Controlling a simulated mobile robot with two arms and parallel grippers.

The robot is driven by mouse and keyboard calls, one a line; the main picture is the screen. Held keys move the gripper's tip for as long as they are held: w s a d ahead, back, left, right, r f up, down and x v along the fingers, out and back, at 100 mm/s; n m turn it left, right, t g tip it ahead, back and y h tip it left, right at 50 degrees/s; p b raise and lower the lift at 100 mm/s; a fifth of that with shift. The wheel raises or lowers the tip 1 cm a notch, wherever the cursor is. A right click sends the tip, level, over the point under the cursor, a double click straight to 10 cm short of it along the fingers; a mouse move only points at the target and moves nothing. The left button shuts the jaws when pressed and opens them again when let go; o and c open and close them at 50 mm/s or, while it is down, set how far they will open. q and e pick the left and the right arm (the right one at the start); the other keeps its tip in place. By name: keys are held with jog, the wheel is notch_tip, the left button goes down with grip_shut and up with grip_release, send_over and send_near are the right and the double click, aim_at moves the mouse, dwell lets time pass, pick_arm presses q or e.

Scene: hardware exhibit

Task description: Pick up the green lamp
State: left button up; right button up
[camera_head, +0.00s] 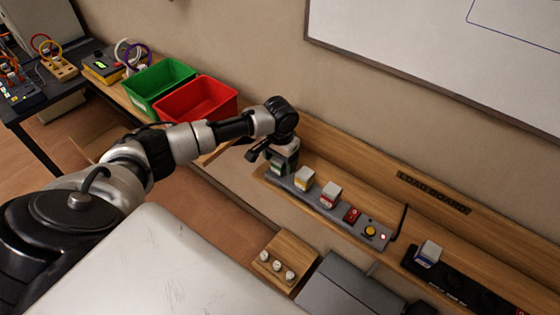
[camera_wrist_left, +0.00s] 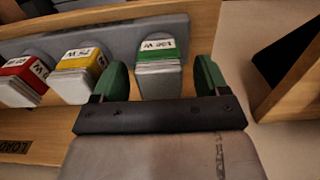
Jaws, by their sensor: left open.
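The green lamp (camera_wrist_left: 160,68) is a pale block with a green label on top, seated at one end of a grey strip in the left wrist view. My left gripper (camera_wrist_left: 163,78) is open, with one green-padded finger on each side of this lamp and a gap visible on both sides. In the head view my left gripper (camera_head: 272,160) is over the left end of the grey strip (camera_head: 338,222), and the lamp there is mostly hidden by it. My right gripper is not in view.
The yellow lamp (camera_wrist_left: 79,73) and red lamp (camera_wrist_left: 24,78) stand beside the green one on the strip. A green bin (camera_head: 160,86) and a red bin (camera_head: 200,100) stand at the upper left. A black strip (camera_head: 450,285) with a blue-labelled block (camera_head: 429,253) lies right.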

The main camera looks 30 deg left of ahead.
pick_arm(q)
jog(key=shift+f, duration=0.15)
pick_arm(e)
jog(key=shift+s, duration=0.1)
pick_arm(q)
jog(key=c, duration=1)
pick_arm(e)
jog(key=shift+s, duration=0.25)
pick_arm(q)
jog(key=shift+w+r, duration=0.1)
jog(key=shift+r, duration=0.3)
jog(key=shift+c, duration=0.2)
jog(key=r, duration=0.2)
jog(key=d+r+b, duration=0.1)
jog(key=shift+s+d+r, duration=0.1)
jog(key=shift+s+r, duration=0.1)
jog(key=shift+r, duration=0.2)
jog(key=s+d+r+b, duration=0.1)
jog(key=s+d+r, duration=0.2)
jog(key=d+r, duration=0.3)
jog(key=d, duration=0.4)
jog(key=shift+s+r, duration=0.25)
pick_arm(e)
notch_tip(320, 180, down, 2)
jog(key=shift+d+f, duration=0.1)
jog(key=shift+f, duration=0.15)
pick_arm(q)
jog(key=shift+a, duration=0.1)
